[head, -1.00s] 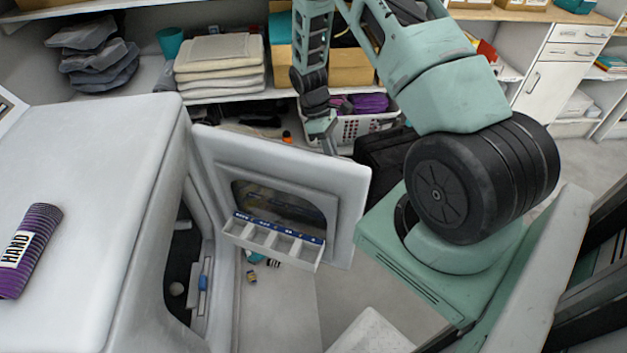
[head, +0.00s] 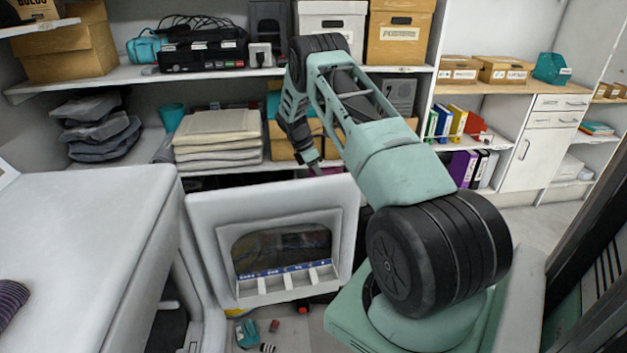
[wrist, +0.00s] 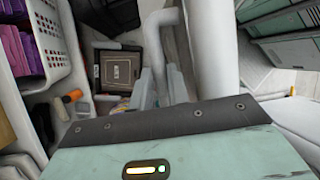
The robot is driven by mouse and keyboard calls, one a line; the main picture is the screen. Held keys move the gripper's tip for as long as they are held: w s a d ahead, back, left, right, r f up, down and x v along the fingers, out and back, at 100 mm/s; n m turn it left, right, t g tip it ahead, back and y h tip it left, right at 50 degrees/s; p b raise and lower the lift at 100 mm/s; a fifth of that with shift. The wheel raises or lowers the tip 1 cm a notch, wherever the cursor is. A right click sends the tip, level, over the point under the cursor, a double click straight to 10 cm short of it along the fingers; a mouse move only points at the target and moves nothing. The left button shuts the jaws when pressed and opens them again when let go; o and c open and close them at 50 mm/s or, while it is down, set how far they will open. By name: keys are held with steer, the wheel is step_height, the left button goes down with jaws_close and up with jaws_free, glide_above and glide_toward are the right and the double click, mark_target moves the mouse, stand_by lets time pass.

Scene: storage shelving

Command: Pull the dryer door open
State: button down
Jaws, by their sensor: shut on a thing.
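The white dryer (head: 85,215) stands at the left in the head view. Its door (head: 205,225) hangs open, swung out to the right of the body, with its inner face, dark window and small compartment tray (head: 290,279) toward me. My gripper (head: 318,168) is at the far side of the door's top edge, its fingertips mostly hidden there. In the wrist view, the fingers of my gripper (wrist: 164,88) are shut on the white door handle (wrist: 160,20), a bent bar beside the door's edge (wrist: 205,50).
A white basket (wrist: 40,50) and an orange-handled tool (wrist: 72,97) are near my gripper. Small items (head: 250,335) lie on the floor below the door. Floor at the right is open.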

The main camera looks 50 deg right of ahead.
steer(key=shift+w+a+f, duration=0.1)
steer(key=shift+w+a, duration=0.05)
steer(key=shift+w, duration=0.05)
steer(key=c, duration=1.3)
jaws_free()
steer(key=shift+c, duration=0.2)
steer(key=b+v, duration=0.2)
steer(key=v, duration=1.5)
steer(key=shift+r, duration=0.2)
steer(key=shift+w, duration=0.15)
